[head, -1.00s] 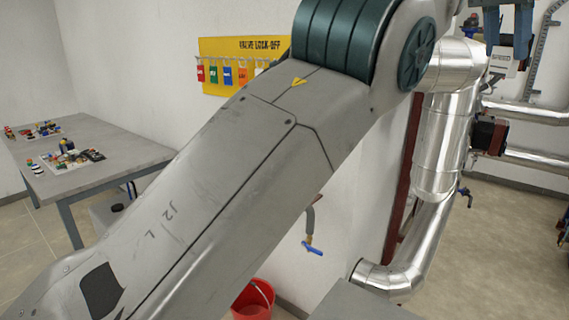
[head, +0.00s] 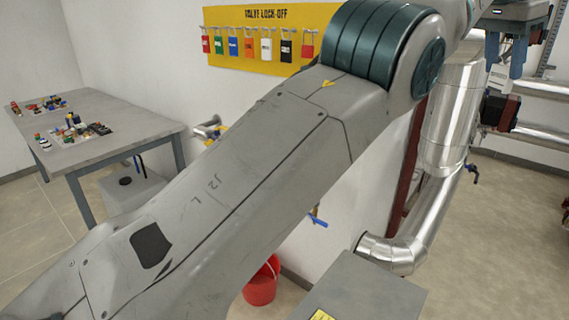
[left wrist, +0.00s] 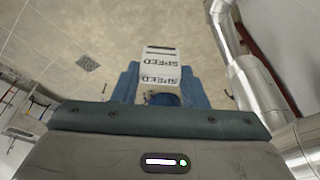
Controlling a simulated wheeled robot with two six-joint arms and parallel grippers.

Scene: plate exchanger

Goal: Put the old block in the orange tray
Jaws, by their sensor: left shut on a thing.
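My left gripper (head: 506,52) is at the upper right of the head view, with its blue fingers hanging down. It is shut on a white block (head: 499,77) that hangs in the air. In the left wrist view this block (left wrist: 160,66), marked SPEED, sits between the blue fingers (left wrist: 158,92). I cannot tell from its looks whether it is the old block. The orange tray is not visible in either view. My right gripper is not in view.
A grey table (head: 105,118) with small coloured parts stands at the left. A yellow lock-off board (head: 270,57) hangs on the wall. Silver pipes (head: 455,105) stand at the right, near the gripper. A red bucket (head: 262,288) and a grey box top (head: 368,290) are lower down.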

